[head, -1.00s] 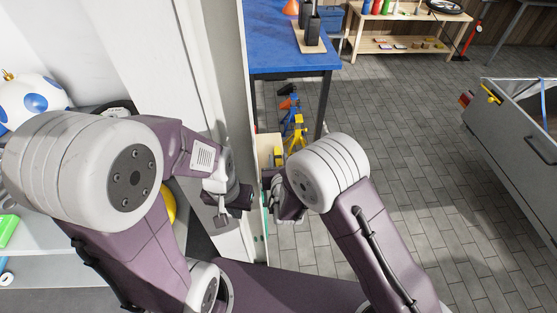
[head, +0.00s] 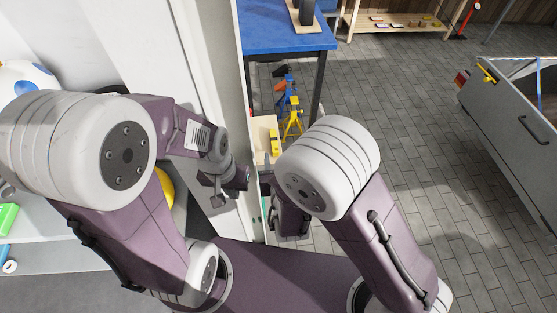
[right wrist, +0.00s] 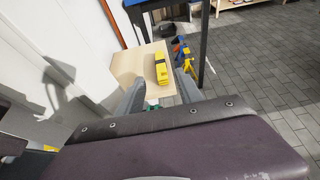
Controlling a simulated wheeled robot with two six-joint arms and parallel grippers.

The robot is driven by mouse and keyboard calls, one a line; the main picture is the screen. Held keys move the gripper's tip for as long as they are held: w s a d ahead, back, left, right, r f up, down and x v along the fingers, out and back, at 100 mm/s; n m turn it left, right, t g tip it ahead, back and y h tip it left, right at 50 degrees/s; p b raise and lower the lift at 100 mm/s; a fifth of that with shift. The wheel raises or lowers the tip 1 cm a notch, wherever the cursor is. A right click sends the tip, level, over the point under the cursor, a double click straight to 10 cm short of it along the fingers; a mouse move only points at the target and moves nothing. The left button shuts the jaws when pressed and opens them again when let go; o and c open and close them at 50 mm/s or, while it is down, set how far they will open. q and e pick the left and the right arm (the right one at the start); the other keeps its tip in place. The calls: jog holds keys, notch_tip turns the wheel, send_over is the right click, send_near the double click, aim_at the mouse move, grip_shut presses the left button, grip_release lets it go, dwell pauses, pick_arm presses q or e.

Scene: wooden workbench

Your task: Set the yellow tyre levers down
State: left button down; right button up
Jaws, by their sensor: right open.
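The yellow tyre levers (right wrist: 162,70) lie as a bundle with a dark band on a pale wooden surface (right wrist: 128,67) in the right wrist view. They also show in the head view (head: 274,143), left of the right arm's elbow. My right gripper (right wrist: 159,78) is open, with one finger on each side of the picture's middle and the levers seen between and beyond the fingertips. The fingers look apart from the levers. In the head view my right arm hides its fingertips. My left gripper (head: 214,188) is beside the white panel, away from the levers; its jaw opening is unclear.
A blue-topped table (head: 285,36) stands beyond the wooden surface. Blue and yellow stands (head: 291,112) are on the floor below it. A white panel (head: 205,60) rises at left. A grey cart (head: 515,120) is at right, with open tiled floor between.

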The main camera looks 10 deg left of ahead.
jog(key=shift+s+d+r, duration=0.2)
jog(key=shift+s+r, duration=0.1)
jog(key=shift+s, duration=0.35)
